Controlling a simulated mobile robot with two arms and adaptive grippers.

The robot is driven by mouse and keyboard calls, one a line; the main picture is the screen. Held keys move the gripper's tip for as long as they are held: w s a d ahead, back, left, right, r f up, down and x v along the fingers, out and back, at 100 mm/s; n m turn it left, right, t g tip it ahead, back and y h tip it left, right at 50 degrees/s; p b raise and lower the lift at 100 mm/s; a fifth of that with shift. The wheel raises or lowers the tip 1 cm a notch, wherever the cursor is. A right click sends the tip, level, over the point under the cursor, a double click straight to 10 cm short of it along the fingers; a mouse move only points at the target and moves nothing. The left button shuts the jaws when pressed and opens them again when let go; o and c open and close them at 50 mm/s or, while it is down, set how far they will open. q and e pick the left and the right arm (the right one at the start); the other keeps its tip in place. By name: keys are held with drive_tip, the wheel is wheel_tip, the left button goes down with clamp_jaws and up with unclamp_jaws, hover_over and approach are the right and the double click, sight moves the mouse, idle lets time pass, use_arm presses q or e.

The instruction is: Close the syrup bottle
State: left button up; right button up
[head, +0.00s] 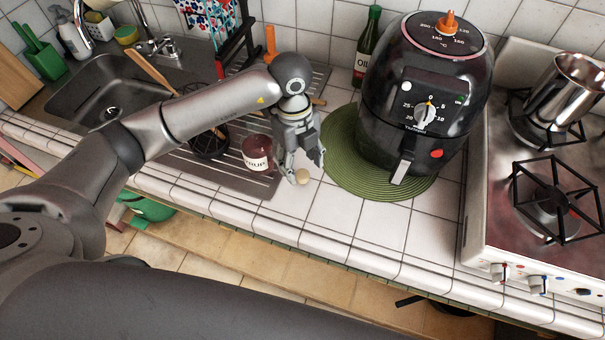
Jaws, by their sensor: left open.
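The syrup bottle (257,150), dark red with a white label partly reading "RUP", stands at the edge of the sink's drainboard. Its top is partly hidden by my left forearm, so I cannot tell whether it is open. A small round tan piece, which looks like a stopper (302,177), is on the white tiled counter to the right of the bottle. My left gripper (305,172) points down over the counter, with its open fingers around or just above the stopper. I cannot tell whether they touch it. My right gripper is not in view.
A black air fryer (424,95) stands on a green round mat (345,178) close right of my gripper. An oil bottle (367,48) stands behind it. The stove (520,255) with a steel pot (563,95) is at the right. The sink (100,98) is left. Front counter tiles are clear.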

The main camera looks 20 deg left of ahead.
sight(302, 174)
use_arm(q)
drive_tip(key=f, duration=0.1)
drive_tip(key=f+p, duration=0.1)
drive_tip(key=f, duration=0.1)
drive_tip(key=shift+s+d+f+p, duration=0.2)
drive_tip(key=shift+d+f+p, duration=0.05)
drive_tip(key=shift+f+p, duration=0.05)
drive_tip(key=shift+f, duration=0.4)
drive_tip(key=c, duration=0.8)
